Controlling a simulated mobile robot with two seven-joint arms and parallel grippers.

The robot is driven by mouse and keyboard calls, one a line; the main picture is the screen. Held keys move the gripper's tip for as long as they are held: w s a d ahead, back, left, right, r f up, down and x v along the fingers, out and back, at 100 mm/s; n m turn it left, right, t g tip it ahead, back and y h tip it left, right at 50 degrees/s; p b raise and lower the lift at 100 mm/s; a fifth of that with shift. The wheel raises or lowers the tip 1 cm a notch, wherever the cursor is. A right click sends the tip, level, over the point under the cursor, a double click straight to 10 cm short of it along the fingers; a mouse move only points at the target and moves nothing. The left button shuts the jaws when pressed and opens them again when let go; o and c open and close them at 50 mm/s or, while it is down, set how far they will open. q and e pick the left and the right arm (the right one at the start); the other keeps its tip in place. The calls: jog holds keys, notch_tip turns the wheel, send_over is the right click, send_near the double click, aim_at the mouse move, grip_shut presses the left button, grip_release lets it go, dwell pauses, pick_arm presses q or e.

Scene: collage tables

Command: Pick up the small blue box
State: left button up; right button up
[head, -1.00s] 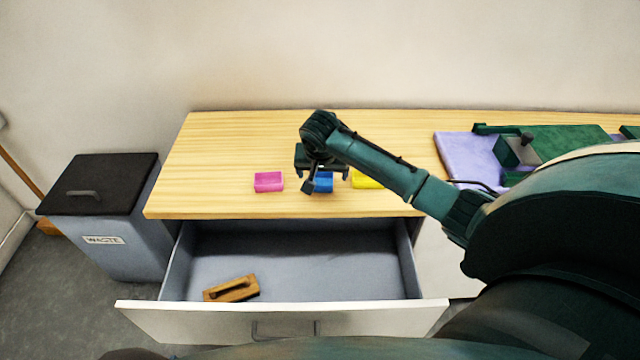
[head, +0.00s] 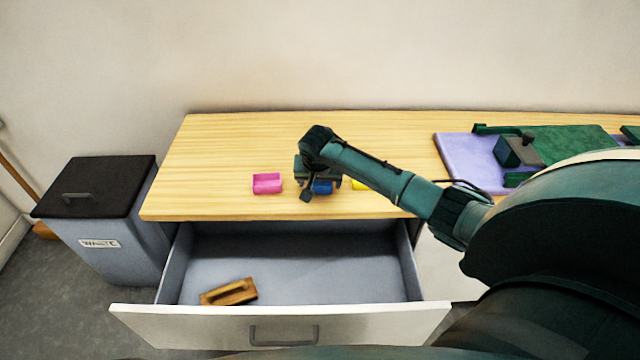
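The small blue box (head: 322,187) lies on the wooden counter, partly hidden by my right gripper (head: 321,188). My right gripper points down over the box, with one finger at its left side and the other at its right. I cannot tell whether the fingers touch the box or stand just apart from it. The box appears to be at counter height. My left gripper is not in view.
A pink box (head: 267,184) lies left of the blue one, and a yellow box (head: 360,185) lies right, mostly behind my arm. The drawer (head: 300,265) below is open with a wooden block (head: 229,292) inside. A purple mat (head: 455,150) with green items is at right.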

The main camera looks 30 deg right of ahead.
jog(key=c, duration=0.8)
